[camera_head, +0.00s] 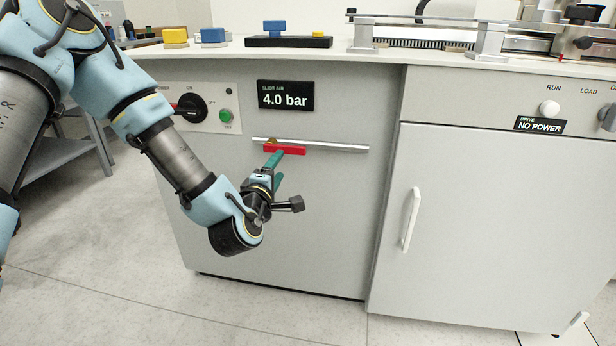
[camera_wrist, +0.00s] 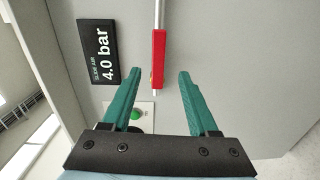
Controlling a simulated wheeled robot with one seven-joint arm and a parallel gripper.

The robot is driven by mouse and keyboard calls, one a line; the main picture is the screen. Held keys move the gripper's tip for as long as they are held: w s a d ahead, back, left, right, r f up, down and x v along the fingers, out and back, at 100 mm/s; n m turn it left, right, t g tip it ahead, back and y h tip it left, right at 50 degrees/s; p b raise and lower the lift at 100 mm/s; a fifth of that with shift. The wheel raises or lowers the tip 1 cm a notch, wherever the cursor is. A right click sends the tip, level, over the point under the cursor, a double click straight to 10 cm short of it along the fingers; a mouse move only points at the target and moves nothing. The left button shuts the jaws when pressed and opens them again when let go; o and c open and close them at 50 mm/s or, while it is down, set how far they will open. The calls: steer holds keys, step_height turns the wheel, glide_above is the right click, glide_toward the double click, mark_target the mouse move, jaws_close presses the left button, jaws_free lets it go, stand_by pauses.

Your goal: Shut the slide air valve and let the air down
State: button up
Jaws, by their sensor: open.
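The slide air valve has a red lever handle (camera_head: 285,150) on a thin metal pipe (camera_head: 345,148) across the cabinet front. The handle lies along the pipe. In the wrist view the red handle (camera_wrist: 158,58) is ahead of my fingers, between their lines. My gripper (camera_head: 275,170) has green fingers and is just in front of and below the handle's left part. In the wrist view my gripper (camera_wrist: 156,88) is open with nothing between its fingers. The slide air display (camera_head: 286,96) reads 4.0 bar, and it also shows in the wrist view (camera_wrist: 98,52).
Left of the display is a panel with a black rotary switch (camera_head: 190,107) and a green button (camera_head: 225,116). The right cabinet door has a white handle (camera_head: 411,219). A display (camera_head: 540,125) reads NO POWER. Yellow (camera_head: 175,37) and blue (camera_head: 213,36) blocks sit on the worktop.

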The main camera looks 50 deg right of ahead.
mark_target(292, 152)
steer(key=shift+n, duration=0.4)
steer(key=x, duration=1)
steer(key=shift+s+d+r, duration=0.1)
steer(key=shift+s+d, duration=0.15)
steer(key=shift+d, duration=0.25)
jaws_close()
stand_by(0.5)
